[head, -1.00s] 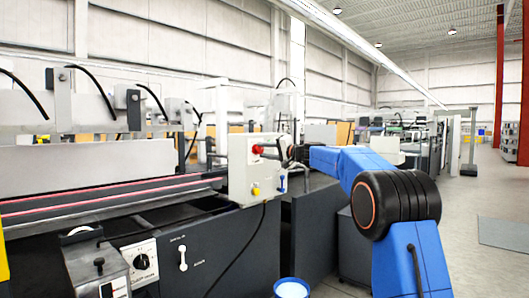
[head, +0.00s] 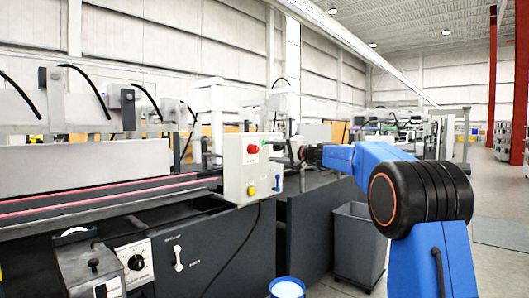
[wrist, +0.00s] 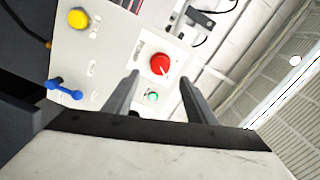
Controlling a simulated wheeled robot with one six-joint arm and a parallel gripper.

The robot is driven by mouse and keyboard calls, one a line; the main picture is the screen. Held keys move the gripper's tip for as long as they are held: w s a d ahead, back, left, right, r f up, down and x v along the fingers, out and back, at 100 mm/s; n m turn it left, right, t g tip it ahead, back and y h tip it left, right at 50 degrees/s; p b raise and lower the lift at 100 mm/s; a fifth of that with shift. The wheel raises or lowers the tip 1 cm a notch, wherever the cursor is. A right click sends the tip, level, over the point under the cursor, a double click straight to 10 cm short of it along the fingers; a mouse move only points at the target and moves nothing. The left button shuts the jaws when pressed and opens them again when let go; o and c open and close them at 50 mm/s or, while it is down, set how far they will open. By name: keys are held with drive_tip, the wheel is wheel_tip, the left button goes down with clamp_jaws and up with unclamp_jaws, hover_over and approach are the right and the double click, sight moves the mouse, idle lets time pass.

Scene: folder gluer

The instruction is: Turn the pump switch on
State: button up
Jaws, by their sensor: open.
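A light control box (head: 236,172) stands at the machine's corner, with a red knob (head: 252,149), a yellow button (head: 251,189) and a blue lever (head: 277,184). The wrist view shows the red knob (wrist: 160,64), a green button (wrist: 152,97), the yellow button (wrist: 77,18) and the blue lever (wrist: 64,91). A white lever switch (head: 178,258) is on the dark lower panel; its labels are too small to read surely. I cannot tell which control is the pump switch. My gripper (wrist: 159,77) is open and empty, facing the box, its fingers framing the red knob in view.
A black dial (head: 136,262) on a white plate is left of the white lever. A blue-rimmed bucket (head: 287,289) stands in front of the machine. A grey bin (head: 357,243) stands behind my arm. The floor at right (head: 500,262) is open.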

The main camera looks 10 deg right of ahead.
drive_tip(key=v, duration=1)
drive_tip(key=s+a+f+n+g+h, duration=0.15)
drive_tip(key=s+a+f, duration=0.35)
drive_tip(key=s, duration=0.5)
drive_tip(key=s+a+f+n+g+h, duration=0.1)
drive_tip(key=s+a+f+g, duration=0.2)
drive_tip(key=s+f, duration=0.55)
drive_tip(key=s+a+f+n+g+h, duration=0.15)
drive_tip(key=s+a+f, duration=0.25)
drive_tip(key=s, duration=0.7)
drive_tip(key=s+d+f+n+g+h, duration=0.1)
drive_tip(key=s+d+f+g+h, duration=0.1)
drive_tip(key=s+f, duration=0.8)
drive_tip(key=s+d+f+n+g+h, duration=0.1)
drive_tip(key=s+d+f+h, duration=0.3)
drive_tip(key=s+f, duration=0.7)
drive_tip(key=s+d+n, duration=0.1)
drive_tip(key=s, duration=0.6)
drive_tip(key=shift+s+d+f+g+h, duration=0.2)
drive_tip(key=shift+s+d+g+h, duration=0.1)
drive_tip(key=shift+d+g, duration=0.1)
drive_tip(key=shift+w, duration=0.1)
drive_tip(key=shift+c, duration=0.6)
